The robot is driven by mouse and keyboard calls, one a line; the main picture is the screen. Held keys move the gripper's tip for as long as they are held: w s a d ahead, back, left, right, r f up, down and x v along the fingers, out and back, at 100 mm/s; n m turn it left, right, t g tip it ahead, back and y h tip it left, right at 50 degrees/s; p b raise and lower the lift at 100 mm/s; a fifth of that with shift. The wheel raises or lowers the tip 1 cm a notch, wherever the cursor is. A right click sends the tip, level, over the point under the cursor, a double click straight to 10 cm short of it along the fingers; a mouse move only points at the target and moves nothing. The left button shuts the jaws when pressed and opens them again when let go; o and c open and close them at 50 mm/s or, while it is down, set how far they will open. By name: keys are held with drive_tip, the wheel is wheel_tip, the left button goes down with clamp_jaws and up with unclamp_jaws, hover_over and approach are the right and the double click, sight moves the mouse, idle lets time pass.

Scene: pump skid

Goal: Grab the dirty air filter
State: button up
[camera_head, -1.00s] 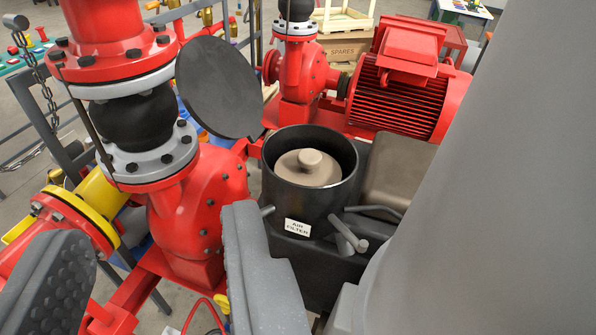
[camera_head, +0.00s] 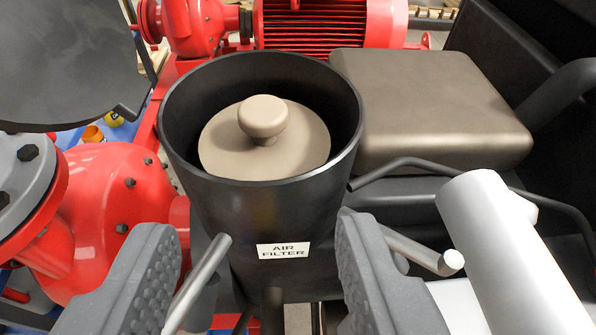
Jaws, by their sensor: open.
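The dirty air filter (camera_head: 290,143) is a tan-brown disc with a round knob (camera_head: 262,117) on top. It sits inside an open black cylindrical housing (camera_head: 205,192) with a white "AIR FILTER" label (camera_head: 283,250). The filter's lower part is hidden by the housing wall. My gripper (camera_head: 245,260) is open and empty, with one grey studded finger on each side of the housing's lower front in the picture. The fingertips appear below the filter and its knob in the picture; I cannot tell whether they touch the housing.
A round dark lid (camera_head: 65,60) stands open at the upper left. A red pump (camera_head: 110,205) is at the left and a red motor (camera_head: 325,25) behind. A brown-grey box-shaped cover (camera_head: 430,105) is right of the housing. Metal rods (camera_head: 400,245) stick out near the fingers.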

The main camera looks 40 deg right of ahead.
drive_tip(key=p, duration=0.1)
approach(263, 116)
drive_tip(key=w+d, duration=0.1)
drive_tip(key=w, duration=0.1)
drive_tip(key=shift+s+f+p+x, duration=0.15)
drive_tip(key=shift+p+x, duration=0.1)
drive_tip(key=shift+x, duration=0.85)
drive_tip(key=shift+f+p+x, duration=0.15)
drive_tip(key=shift+p+x, duration=0.05)
drive_tip(key=shift+x, duration=0.85)
drive_tip(key=shift+s+f+p+x, duration=0.15)
drive_tip(key=shift+p+x, duration=0.1)
drive_tip(key=shift+x, duration=0.85)
clamp_jaws()
drive_tip(key=shift+r, duration=0.1)
